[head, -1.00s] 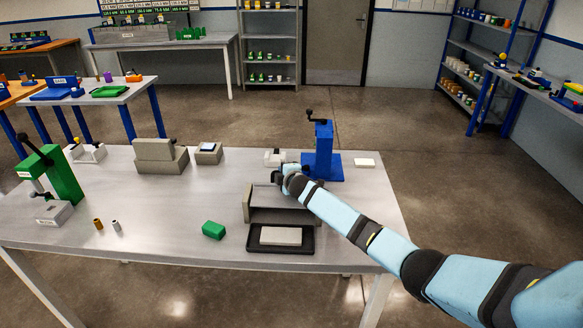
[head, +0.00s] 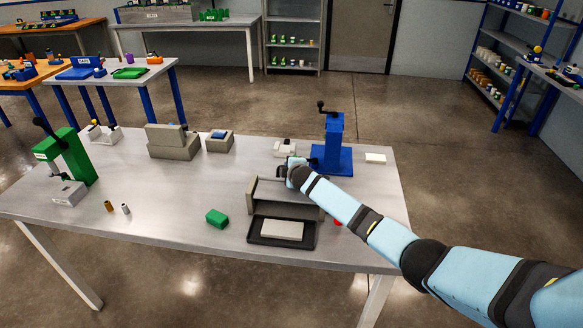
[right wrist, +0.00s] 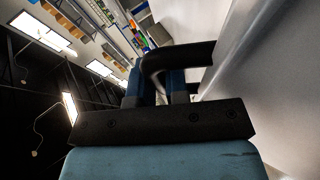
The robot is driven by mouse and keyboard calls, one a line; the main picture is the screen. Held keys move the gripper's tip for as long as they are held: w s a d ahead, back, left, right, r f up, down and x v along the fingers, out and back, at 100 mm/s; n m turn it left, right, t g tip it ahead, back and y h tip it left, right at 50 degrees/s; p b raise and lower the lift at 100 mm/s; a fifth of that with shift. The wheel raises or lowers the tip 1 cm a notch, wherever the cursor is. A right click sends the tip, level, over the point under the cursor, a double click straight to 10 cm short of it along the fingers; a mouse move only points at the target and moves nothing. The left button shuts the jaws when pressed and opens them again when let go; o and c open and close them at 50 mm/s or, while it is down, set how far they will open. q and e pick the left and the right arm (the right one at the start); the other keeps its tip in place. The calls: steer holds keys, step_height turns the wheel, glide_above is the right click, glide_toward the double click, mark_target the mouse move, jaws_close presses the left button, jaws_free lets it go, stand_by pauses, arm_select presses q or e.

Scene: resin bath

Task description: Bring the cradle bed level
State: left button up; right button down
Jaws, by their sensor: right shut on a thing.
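The grey cradle (head: 287,195) stands at the front right of the table, behind a black tray (head: 256,239) that holds a pale slab (head: 282,230). Its bed is partly covered by my right arm, and I cannot tell its exact tilt. My right gripper (head: 284,173) is at the cradle's back edge. How the handle joins the cradle is hidden. My left gripper is not in view.
A blue press (head: 333,145) stands close behind my right gripper, with a small white fixture (head: 285,148) beside it. A red thing (head: 338,222) shows at the cradle's right. A green block (head: 217,218) lies to the left. The table's middle is mostly clear.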

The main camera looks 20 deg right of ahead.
steer(key=shift+f, duration=0.1)
steer(key=c, duration=1.1)
jaws_free()
steer(key=shift+c, duration=0.2)
steer(key=v, duration=1.4)
steer(key=shift+w, duration=0.1)
